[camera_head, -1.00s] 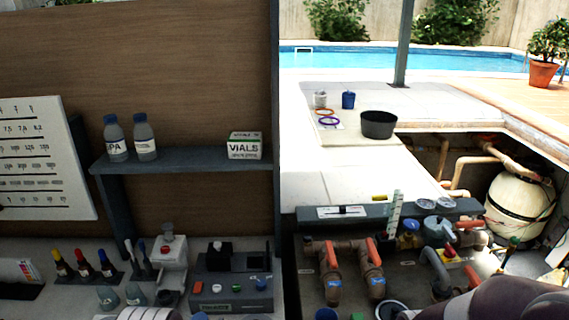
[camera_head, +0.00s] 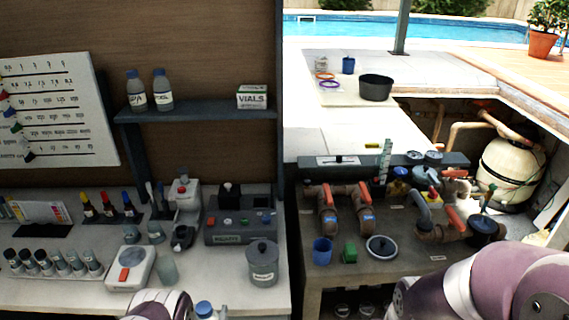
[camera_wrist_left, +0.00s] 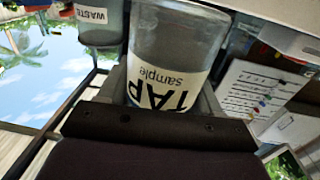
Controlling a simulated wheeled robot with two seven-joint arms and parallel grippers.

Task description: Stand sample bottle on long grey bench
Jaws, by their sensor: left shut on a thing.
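The sample bottle (camera_wrist_left: 170,60) is a grey see-through bottle with a white label reading "TAP sample". In the left wrist view my left gripper (camera_wrist_left: 165,92) is shut on it, with a finger on each side. In the head view a blue-capped bottle (camera_head: 205,310), likely the same one, shows at the bottom edge beside my left arm; its lower part is cut off. It is in front of the long grey bench (camera_head: 218,285), whose pale top carries test gear. My right gripper is out of view; only a purple arm shows at the lower right.
The bench holds a vial rack (camera_head: 55,264), a white meter (camera_head: 130,268), a clear cup (camera_head: 167,270), a lidded waste jar (camera_head: 263,263) and a grey device (camera_head: 240,228). Bare bench shows between cup and jar. A pipework counter (camera_head: 370,268) stands to the right.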

